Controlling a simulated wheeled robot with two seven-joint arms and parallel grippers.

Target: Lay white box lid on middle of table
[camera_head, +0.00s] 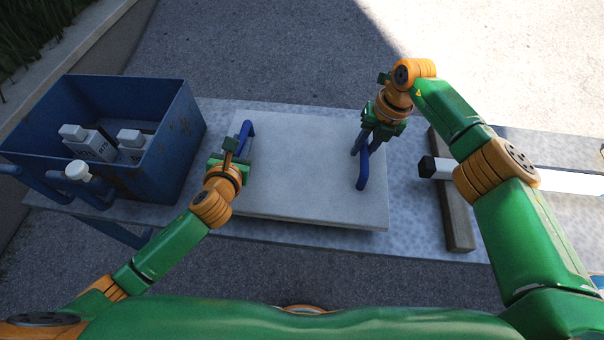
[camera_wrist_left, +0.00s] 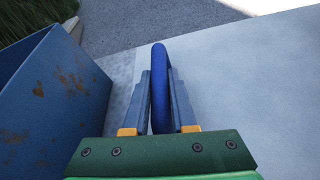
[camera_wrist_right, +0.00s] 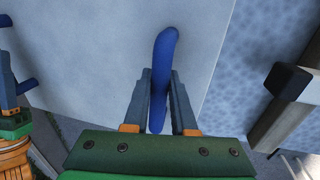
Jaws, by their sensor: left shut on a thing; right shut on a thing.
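The white box lid (camera_head: 300,185) is a pale, flat slab with a blue handle on its left side and another on its right. It lies level over the middle of the table (camera_head: 405,215); whether it touches the table top I cannot tell. My left gripper (camera_head: 237,150) is shut on the left blue handle (camera_wrist_left: 159,85). My right gripper (camera_head: 366,145) is shut on the right blue handle (camera_wrist_right: 161,75). The lid's pale surface also shows in the left wrist view (camera_wrist_left: 250,90) and in the right wrist view (camera_wrist_right: 90,60).
A blue crate (camera_head: 175,125) with white boxes (camera_head: 88,142) stands at the table's left end, close to my left gripper. A white bar with a black end (camera_head: 427,167) rests across a wooden block (camera_head: 455,215) to the right.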

